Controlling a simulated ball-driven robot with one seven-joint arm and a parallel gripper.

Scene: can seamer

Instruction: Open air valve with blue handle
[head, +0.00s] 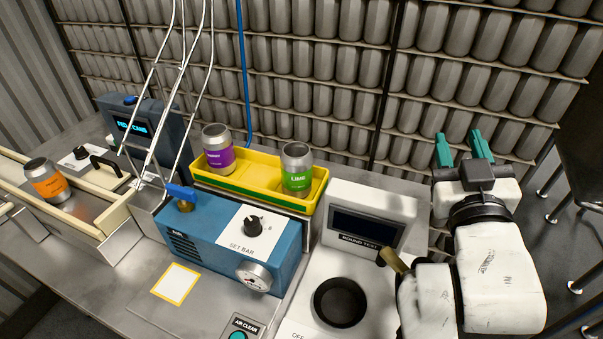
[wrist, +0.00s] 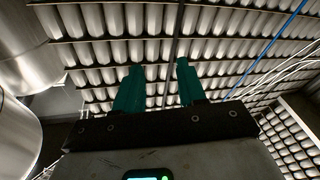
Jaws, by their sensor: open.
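The blue valve handle (head: 181,191) sits on a brass fitting (head: 184,206) at the back left of the blue air box (head: 212,236). The box carries a black SET BAR knob (head: 253,226) and a round gauge (head: 254,275). My gripper (head: 464,148) is raised at the right, well apart from the valve, with its teal fingers pointing up, open and empty. In the wrist view my fingers (wrist: 157,85) stand apart with only can racks behind them. The valve is not seen in the wrist view.
A yellow tray (head: 222,182) with a purple can (head: 217,150) and a green can (head: 296,168) stands behind the box. Thin metal rails (head: 152,110) rise beside the valve. A white test unit (head: 372,208) stands between box and arm. Can racks (head: 340,60) fill the back.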

